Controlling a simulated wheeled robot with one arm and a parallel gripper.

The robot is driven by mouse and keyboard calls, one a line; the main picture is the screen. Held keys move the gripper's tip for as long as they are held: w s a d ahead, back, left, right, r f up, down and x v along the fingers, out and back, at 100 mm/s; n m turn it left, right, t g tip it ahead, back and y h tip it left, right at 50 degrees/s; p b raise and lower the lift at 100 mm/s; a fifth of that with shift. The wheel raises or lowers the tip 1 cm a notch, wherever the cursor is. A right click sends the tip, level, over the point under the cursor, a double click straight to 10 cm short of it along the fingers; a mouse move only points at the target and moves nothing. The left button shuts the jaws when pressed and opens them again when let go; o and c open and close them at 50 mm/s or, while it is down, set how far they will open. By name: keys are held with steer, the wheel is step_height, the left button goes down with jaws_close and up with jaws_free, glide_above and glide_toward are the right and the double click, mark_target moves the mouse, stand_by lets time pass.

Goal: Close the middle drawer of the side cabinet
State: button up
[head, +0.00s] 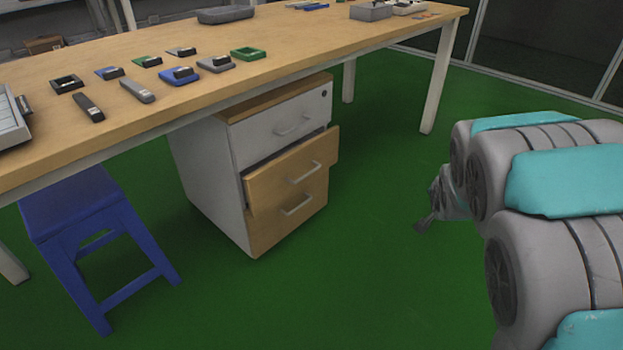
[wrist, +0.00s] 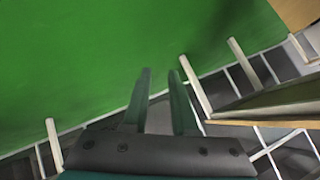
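The side cabinet (head: 212,175) stands under the table, grey-white with a wooden top. Its middle drawer (head: 285,172) has a wooden front with a bar handle (head: 305,172) and is pulled partly out. The white top drawer (head: 270,135) and wooden bottom drawer (head: 288,215) look shut. My gripper (head: 424,226) is to the right of the cabinet, over the floor and well apart from the drawer. In the wrist view my gripper (wrist: 160,72) shows two separated fingers with nothing between them.
The wooden table (head: 330,45) extends over the cabinet and carries several small trays and devices. A blue stool (head: 80,205) stands left of the cabinet. The green floor (head: 370,200) between cabinet and arm is clear. A table leg (head: 440,80) stands at the back right.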

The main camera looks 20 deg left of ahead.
steer(key=w+a+f+t+y+b, duration=0.1)
steer(key=w+a+f+t+y, duration=0.15)
steer(key=w+a, duration=0.35)
steer(key=m+t+y+b, duration=0.25)
steer(key=y+b, duration=0.25)
steer(key=y, duration=0.6)
glide_toward(307, 175)
steer(key=w+a, duration=0.1)
steer(key=w, duration=0.2)
steer(key=shift+g+y, duration=0.3)
steer(key=shift+y, duration=0.05)
steer(key=shift+b+x, duration=0.4)
steer(key=shift+x, duration=3.45)
steer(key=shift+s+a, duration=0.2)
jaws_close()
